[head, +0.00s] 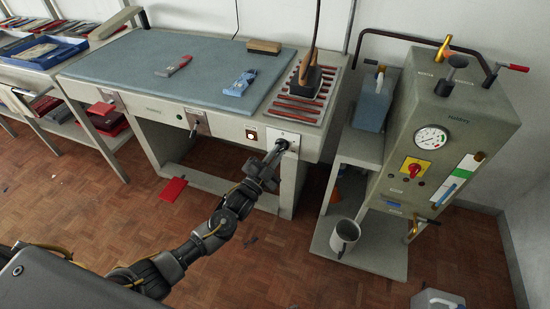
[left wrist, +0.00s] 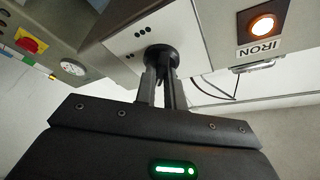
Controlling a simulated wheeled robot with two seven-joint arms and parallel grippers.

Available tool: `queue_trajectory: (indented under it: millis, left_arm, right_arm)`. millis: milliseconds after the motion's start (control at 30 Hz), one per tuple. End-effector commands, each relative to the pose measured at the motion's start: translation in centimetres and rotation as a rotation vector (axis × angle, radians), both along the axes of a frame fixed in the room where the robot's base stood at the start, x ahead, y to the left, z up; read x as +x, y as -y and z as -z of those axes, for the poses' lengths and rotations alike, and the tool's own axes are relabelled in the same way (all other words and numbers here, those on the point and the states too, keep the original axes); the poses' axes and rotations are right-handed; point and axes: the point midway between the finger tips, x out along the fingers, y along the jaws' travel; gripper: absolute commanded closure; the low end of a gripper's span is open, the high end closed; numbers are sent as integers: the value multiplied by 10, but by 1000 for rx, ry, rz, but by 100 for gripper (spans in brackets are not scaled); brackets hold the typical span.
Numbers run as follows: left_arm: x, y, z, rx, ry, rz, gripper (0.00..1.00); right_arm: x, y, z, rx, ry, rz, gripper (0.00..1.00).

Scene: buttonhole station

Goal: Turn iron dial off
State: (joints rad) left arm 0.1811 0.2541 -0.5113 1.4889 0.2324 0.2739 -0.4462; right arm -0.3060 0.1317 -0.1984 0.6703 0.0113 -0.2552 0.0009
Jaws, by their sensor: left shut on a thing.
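The iron dial (head: 281,144) is a dark round knob on a white plate at the right of the ironing table's front panel. It also shows in the left wrist view (left wrist: 161,57), black against the plate with its dots. My left gripper (head: 274,159) reaches it from below and in front. In the left wrist view its two fingers (left wrist: 162,88) are shut on the dial. The fingers partly hide the dial, and I cannot read its setting. Beside it, the lamp (left wrist: 262,25) above the IRON label glows orange. My right gripper is not in view.
The iron (head: 306,75) stands on a slatted rest (head: 299,99) above the panel. The blue-grey table top (head: 170,70) holds a few small items.

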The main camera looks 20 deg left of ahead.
Motion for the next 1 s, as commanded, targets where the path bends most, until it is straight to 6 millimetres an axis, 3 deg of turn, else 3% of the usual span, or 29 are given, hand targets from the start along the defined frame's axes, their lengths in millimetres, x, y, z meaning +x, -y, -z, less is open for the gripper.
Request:
queue_trajectory:
  millis: [500, 1000]
  left_arm:
    - [0, 4, 4, -471, -31, -1, 100]
    - [-1, 6, 3, -718, -49, -1, 100]
  right_arm:
    - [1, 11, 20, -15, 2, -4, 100]
    - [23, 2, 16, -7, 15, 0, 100]
